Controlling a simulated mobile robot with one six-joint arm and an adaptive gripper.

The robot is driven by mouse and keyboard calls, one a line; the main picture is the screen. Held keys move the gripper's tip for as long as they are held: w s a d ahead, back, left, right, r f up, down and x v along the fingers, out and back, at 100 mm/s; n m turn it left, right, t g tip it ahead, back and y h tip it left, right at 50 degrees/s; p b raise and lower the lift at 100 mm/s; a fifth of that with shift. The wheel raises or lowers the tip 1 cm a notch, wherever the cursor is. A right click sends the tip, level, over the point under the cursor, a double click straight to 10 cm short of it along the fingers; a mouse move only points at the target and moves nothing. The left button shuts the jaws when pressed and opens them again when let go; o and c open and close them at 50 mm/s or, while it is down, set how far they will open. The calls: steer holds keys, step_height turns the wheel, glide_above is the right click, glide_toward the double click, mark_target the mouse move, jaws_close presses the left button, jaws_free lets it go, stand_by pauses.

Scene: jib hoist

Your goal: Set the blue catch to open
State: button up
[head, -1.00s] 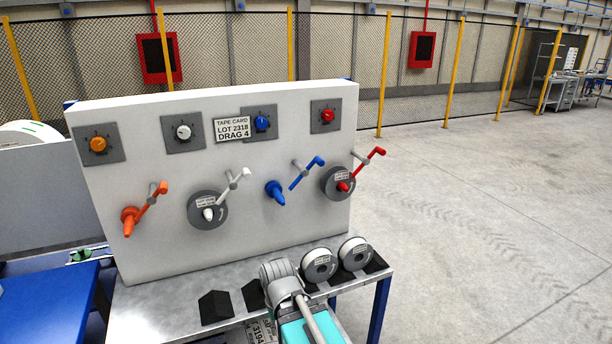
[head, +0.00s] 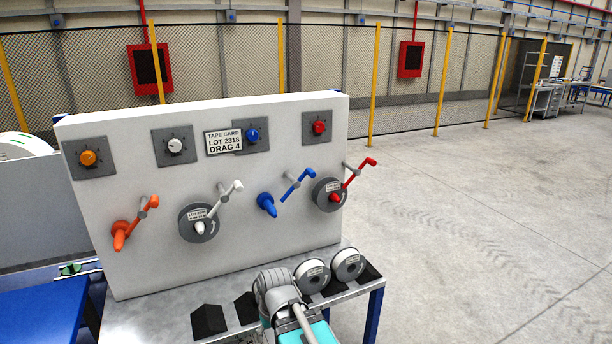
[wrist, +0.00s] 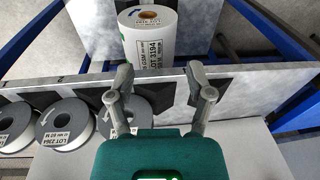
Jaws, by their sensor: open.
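The blue catch (head: 297,184) is a crank-shaped lever on the white upright panel, slanting up to the right. It stands just above and to the right of a bare blue spindle (head: 267,204). A blue dial (head: 252,136) sits higher on the panel, partly behind the tape card (head: 224,142). My gripper (wrist: 160,90) is open in the wrist view, with nothing between its fingertips. My arm shows low in the head view, in front of and below the panel, well apart from the catch; the fingers are not clear there. The catch is not in the wrist view.
Orange (head: 133,222), white (head: 224,202) and red (head: 352,180) levers flank the blue one; reels sit on the white and red spindles. Reels (head: 312,276) and black holders (head: 208,320) line the bench front. A white roll (wrist: 148,42) stands beyond my fingers. Floor at right is clear.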

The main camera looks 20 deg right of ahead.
steer(key=w+r+n+t+y+p, duration=0.1)
steer(key=w+r+t+y+p, duration=0.25)
steer(key=w+r, duration=0.3)
steer(key=m+t+h+p, duration=0.4)
steer(key=t+h+p, duration=0.15)
steer(key=t, duration=0.85)
glide_toward(309, 172)
steer(key=s+d, duration=0.1)
steer(key=s, duration=0.1)
steer(key=shift+d+f+y+p, duration=0.15)
steer(key=shift+f+y+p, duration=0.15)
steer(key=shift+y+p, duration=0.1)
steer(key=shift+w, duration=0.25)
steer(key=w, duration=1.3)
steer(key=shift+w, duration=0.25)
jaws_close()
